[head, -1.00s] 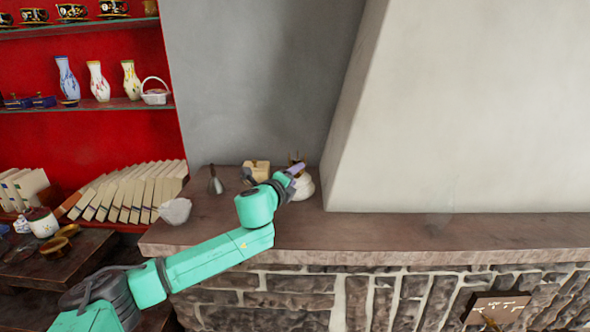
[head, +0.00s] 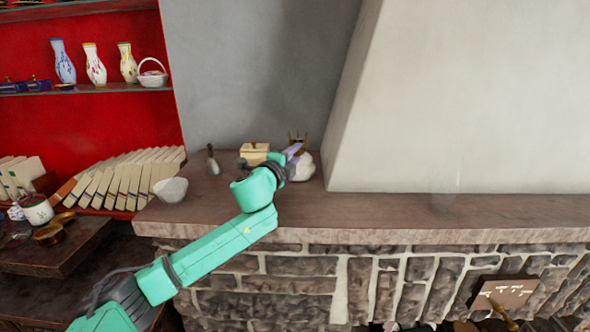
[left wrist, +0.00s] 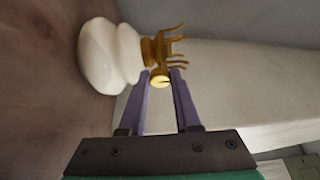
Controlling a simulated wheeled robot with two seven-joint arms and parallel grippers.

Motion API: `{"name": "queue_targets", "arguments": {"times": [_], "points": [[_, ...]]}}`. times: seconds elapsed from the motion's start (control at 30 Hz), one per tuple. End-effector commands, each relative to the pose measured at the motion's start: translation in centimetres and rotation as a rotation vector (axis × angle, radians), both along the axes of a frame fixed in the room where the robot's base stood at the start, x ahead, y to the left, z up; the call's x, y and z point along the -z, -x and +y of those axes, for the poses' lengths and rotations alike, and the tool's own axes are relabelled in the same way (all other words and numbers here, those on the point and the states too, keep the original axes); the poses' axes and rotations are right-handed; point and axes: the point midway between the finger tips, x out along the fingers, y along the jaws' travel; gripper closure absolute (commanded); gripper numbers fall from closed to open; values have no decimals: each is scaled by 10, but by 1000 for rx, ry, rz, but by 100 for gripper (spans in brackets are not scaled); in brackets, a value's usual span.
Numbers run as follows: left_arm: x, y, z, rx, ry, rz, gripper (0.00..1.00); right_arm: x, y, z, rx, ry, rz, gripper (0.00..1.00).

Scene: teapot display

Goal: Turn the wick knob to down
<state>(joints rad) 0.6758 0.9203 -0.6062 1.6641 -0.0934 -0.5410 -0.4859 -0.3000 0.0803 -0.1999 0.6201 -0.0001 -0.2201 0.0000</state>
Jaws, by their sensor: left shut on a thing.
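The lamp has a round white body (left wrist: 103,55) and a brass burner with prongs (left wrist: 168,47). It stands on the stone ledge, and its white body also shows in the head view (head: 303,167). The round brass wick knob (left wrist: 159,79) sticks out from the burner's side. My left gripper (left wrist: 161,78) has its two purple fingers on either side of the knob, shut on it. In the head view the left gripper (head: 292,152) is in front of the lamp and hides part of it. My right gripper is not in view.
On the ledge (head: 400,214) stand a white bowl (head: 171,190), a small grey bottle (head: 213,163) and a cream box (head: 254,151) beside the lamp. The sloping white chimney (head: 460,90) rises close to the lamp's right. Shelves with vases (head: 97,64) are at the left.

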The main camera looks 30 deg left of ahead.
Motion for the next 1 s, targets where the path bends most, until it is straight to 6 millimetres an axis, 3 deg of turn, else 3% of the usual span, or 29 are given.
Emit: {"name": "queue_targets", "arguments": {"times": [0.07, 0.37, 0.4, 0.47, 0.5, 0.83, 1.0], "points": [[6, 0, 0, 0, 43, -18, 100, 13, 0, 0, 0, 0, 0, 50], [1, 0, 0, 0, 63, -26, 100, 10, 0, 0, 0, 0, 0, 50], [1, 0, 0, 0, 63, -25, 65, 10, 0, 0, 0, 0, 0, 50], [1, 0, 0, 0, 62, -25, 42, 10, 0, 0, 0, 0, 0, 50], [1, 0, 0, 0, 62, -25, 39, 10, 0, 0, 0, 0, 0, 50], [1, 2, 1, -1, 60, -26, 39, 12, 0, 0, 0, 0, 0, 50], [5, 19, 0, -1, 59, -25, 39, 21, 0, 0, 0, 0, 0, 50]]}}
